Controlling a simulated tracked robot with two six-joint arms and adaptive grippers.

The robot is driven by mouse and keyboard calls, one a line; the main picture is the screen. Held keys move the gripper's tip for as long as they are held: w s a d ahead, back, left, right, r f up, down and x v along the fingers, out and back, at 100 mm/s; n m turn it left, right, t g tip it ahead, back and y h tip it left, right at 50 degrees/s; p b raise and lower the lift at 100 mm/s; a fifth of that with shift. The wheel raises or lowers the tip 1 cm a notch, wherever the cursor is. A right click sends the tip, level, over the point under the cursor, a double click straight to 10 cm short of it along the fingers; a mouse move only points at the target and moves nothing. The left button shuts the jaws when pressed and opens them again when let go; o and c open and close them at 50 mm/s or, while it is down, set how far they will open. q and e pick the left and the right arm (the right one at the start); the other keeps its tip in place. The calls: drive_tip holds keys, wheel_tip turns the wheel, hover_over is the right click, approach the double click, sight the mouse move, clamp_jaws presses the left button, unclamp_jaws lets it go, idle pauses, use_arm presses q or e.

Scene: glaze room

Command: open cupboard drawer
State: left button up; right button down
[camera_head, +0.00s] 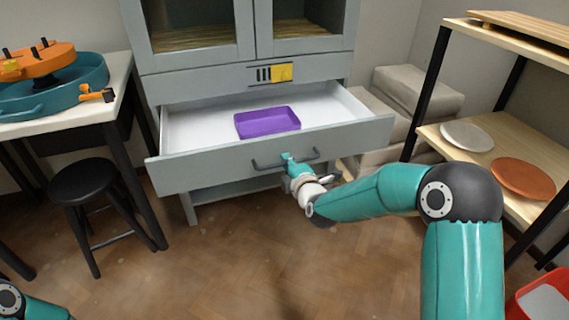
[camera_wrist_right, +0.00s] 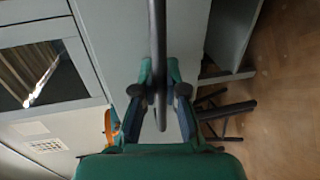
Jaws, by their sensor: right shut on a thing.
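The grey cupboard (camera_head: 205,85) stands at the back. Its drawer (camera_head: 205,174) is pulled well out, and its white inside shows with a purple tray (camera_head: 267,122) lying in it. A dark bar handle (camera_head: 268,166) runs across the drawer front. My right gripper (camera_head: 288,160) is at the handle in the head view. In the right wrist view, the handle (camera_wrist_right: 157,60) passes between the fingers of my right gripper (camera_wrist_right: 160,100), which is shut on it. My left gripper is out of view; only part of my left arm shows at the lower left corner.
A black stool (camera_head: 88,190) and a white table (camera_head: 70,118) with a teal and orange wheel stand at the left. A shelf rack (camera_head: 490,135) with plates stands at the right, near my right arm. Stacked pale blocks (camera_head: 418,92) lie behind it. The floor before the drawer is clear.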

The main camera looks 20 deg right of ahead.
drive_tip(key=shift+d+h, duration=0.3)
drive_tip(key=shift+d, duration=0.3)
drive_tip(key=c, duration=1.3)
unclamp_jaws()
drive_tip(key=shift+o, duration=0.5)
drive_tip(key=shift+a, duration=0.3)
drive_tip(key=v, duration=1.1)
drive_tip(key=shift+s+d, duration=0.15)
drive_tip(key=shift+s, duration=0.25)
